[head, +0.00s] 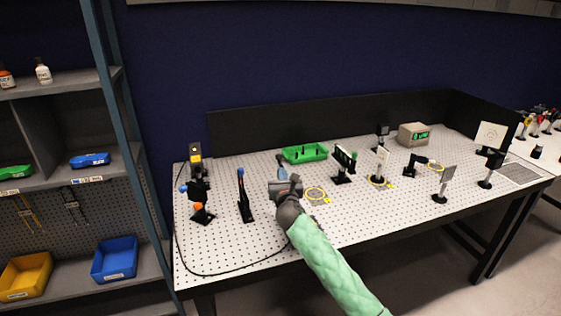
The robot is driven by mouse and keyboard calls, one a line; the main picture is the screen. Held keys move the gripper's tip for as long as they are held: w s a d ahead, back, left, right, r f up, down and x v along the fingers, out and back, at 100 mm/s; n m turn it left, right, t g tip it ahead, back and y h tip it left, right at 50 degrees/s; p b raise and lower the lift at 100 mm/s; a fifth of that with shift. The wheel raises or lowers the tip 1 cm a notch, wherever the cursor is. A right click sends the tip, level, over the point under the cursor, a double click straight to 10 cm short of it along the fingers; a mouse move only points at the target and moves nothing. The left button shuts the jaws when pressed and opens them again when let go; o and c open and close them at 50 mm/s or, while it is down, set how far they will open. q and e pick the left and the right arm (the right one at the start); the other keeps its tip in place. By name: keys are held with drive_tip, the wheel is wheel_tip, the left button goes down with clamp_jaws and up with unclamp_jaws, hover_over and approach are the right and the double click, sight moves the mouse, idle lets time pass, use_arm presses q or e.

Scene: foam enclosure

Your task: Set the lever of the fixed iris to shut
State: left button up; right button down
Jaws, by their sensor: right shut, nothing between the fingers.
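My right gripper (286,186) is over the perforated optical table (258,240), its green-sleeved arm coming in from the lower right. It is shut with nothing seen in it. To its left stands a slim black upright mount (243,197) with a blue tip. It is apart from the gripper. Further left is a dark mount (198,189) with a blue knob, and an orange-topped piece (203,213) in front of it. I cannot tell which of the mounts is the fixed iris, and no lever position can be read at this size. My left gripper is not in view.
A green tray (305,153) lies behind the gripper, with a small blue item (282,173) closer to it. Yellow rings (316,194) mark the table. A black cable runs along the front left. Shelves stand left.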

sight(279, 159)
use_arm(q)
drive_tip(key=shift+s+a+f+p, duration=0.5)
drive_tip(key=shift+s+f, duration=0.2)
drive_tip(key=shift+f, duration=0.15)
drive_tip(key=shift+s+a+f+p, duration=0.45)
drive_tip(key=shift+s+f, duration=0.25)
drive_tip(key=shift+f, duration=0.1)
use_arm(e)
drive_tip(key=shift+w+a+r, duration=0.1)
drive_tip(key=shift+w+a, duration=0.05)
drive_tip(key=shift+w, duration=0.85)
drive_tip(key=shift+w+a+r, duration=0.1)
drive_tip(key=shift+w, duration=0.85)
drive_tip(key=shift+w+a+r, duration=0.1)
drive_tip(key=shift+w+a, duration=0.05)
drive_tip(key=shift+w, duration=0.85)
